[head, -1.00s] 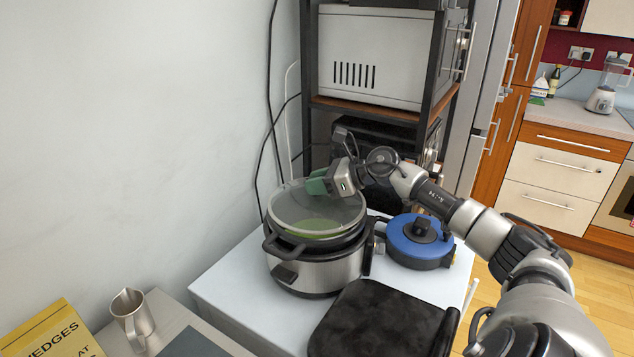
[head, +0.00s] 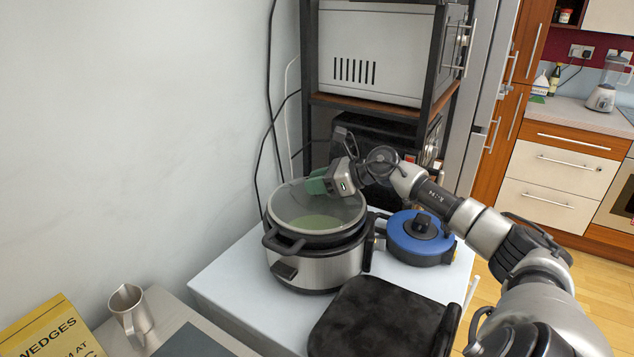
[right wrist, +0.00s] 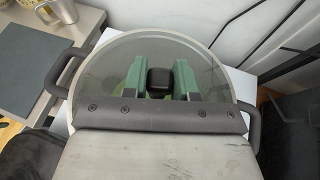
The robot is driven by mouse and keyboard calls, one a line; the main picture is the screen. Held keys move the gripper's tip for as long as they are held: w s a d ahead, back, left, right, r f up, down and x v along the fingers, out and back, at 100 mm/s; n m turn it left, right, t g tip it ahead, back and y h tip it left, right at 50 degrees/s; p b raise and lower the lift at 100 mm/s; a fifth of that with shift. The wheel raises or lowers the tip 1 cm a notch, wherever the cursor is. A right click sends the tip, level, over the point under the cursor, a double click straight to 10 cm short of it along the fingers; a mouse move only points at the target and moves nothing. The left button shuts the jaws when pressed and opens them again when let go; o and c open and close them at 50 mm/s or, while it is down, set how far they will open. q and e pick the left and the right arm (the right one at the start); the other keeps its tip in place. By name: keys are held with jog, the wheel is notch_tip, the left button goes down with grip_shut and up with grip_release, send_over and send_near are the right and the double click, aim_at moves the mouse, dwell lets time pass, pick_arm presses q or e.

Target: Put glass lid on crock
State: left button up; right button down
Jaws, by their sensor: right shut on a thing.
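The glass lid (head: 332,210) is a clear round disc with a pale rim, at the top of the crock in the head view; it also shows in the right wrist view (right wrist: 100,70). My right gripper (head: 317,183) is shut on the lid's black knob, with its green fingers on either side of it in the right wrist view (right wrist: 158,78). The crock (head: 328,268) is a silver slow cooker with a black rim and side handles. The lid lies over its opening, but I cannot tell whether it touches the rim all round. My left gripper is out of view.
A black flat item (head: 375,318) lies in front. A shelf rack stands behind.

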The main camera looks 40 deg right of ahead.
jog(key=shift+f+b, duration=0.3)
jog(key=shift+b, duration=0.05)
jog(key=c, duration=0.9)
grip_release()
jog(key=shift+o, duration=0.5)
jog(key=shift+s+f, duration=0.1)
jog(key=shift+s+d+b, duration=0.35)
jog(key=shift+s, duration=0.1)
jog(key=b+v, duration=0.1)
jog(key=v, duration=0.3)
jog(key=shift+b, duration=0.4)
jog(key=shift+r+v, duration=0.2)
jog(key=shift+v, duration=2.6)
jog(key=shift+a+r, duration=0.1)
jog(key=shift+r, duration=0.05)
